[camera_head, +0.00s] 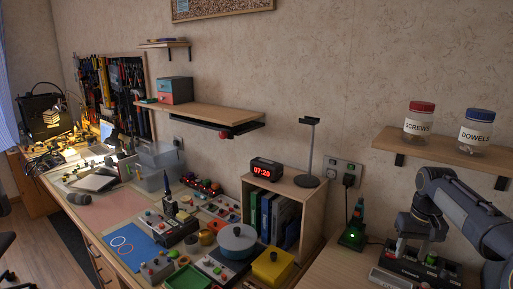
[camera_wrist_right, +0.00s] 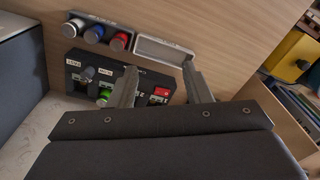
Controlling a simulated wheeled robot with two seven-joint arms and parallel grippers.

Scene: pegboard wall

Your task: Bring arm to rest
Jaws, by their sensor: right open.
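My right arm (camera_head: 465,205) comes in from the right edge of the head view. My right gripper (camera_head: 412,247) points down over a black switch box (camera_head: 445,272) on the desk at the lower right. In the right wrist view the two fingers of this gripper (camera_wrist_right: 160,75) stand apart with nothing between them. The same black switch box (camera_wrist_right: 75,86) lies beyond them, with a green button and a red switch; the fingers hide part of it. I cannot tell the exact gap between fingertips and box. My left gripper is not in view.
A grey panel with coloured knobs (camera_wrist_right: 104,35) lies beside the box. A shelf (camera_head: 440,151) with a screws jar (camera_head: 419,120) and a dowels jar (camera_head: 476,130) is above the arm. A wooden cubby (camera_head: 307,197) with binders and a green-lit device (camera_head: 353,236) stand to the left.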

